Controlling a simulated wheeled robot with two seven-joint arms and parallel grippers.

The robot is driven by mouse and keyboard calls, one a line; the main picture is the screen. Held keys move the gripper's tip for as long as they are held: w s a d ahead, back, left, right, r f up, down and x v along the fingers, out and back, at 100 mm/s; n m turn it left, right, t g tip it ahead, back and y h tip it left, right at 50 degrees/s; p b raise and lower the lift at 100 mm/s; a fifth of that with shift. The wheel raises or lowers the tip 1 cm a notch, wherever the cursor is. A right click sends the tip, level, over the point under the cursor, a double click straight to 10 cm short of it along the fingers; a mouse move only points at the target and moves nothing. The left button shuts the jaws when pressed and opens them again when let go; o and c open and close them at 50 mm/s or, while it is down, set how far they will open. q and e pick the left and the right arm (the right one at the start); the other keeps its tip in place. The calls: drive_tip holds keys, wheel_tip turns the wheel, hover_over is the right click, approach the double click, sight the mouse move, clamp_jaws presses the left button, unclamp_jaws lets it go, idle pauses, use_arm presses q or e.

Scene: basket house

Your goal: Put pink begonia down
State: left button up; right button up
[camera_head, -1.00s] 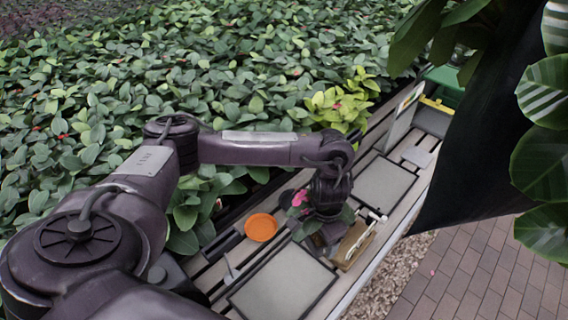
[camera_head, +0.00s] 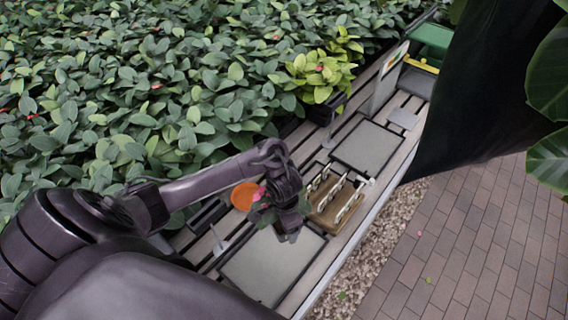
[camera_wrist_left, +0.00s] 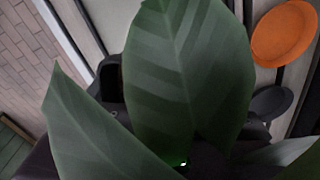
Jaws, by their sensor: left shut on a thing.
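My left gripper (camera_head: 288,232) is shut on the pink begonia, low over the far right end of the near grey mat (camera_head: 262,272). A pink bloom (camera_head: 258,194) and some green leaves of the begonia show left of the gripper in the head view. Its pot is hidden or too dark to make out. In the left wrist view, large green begonia leaves (camera_wrist_left: 190,75) fill the middle and hide the fingertips. I cannot tell whether the plant touches the mat. My right gripper is not in view.
An orange saucer (camera_head: 241,202) lies just left of the gripper; it also shows in the left wrist view (camera_wrist_left: 285,35), above a dark saucer (camera_wrist_left: 270,102). A wooden rack (camera_head: 345,222) stands to the right. A second grey mat (camera_head: 368,147) farther off is empty.

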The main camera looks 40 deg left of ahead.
use_arm(q)
wheel_tip(320, 180, down, 5)
drive_tip(key=shift+f+b, duration=0.4)
drive_tip(key=shift+f, duration=1.65)
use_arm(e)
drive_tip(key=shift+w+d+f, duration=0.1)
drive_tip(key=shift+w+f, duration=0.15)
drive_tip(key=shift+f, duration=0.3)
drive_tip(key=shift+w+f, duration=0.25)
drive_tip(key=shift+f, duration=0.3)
use_arm(q)
drive_tip(key=shift+f, duration=0.1)
drive_tip(key=o, duration=1.1)
wheel_tip(320, 180, up, 12)
drive_tip(key=p, duration=0.3)
drive_tip(key=shift+f+p, duration=0.2)
drive_tip(key=shift+p, duration=0.2)
drive_tip(key=shift+r, duration=0.35)
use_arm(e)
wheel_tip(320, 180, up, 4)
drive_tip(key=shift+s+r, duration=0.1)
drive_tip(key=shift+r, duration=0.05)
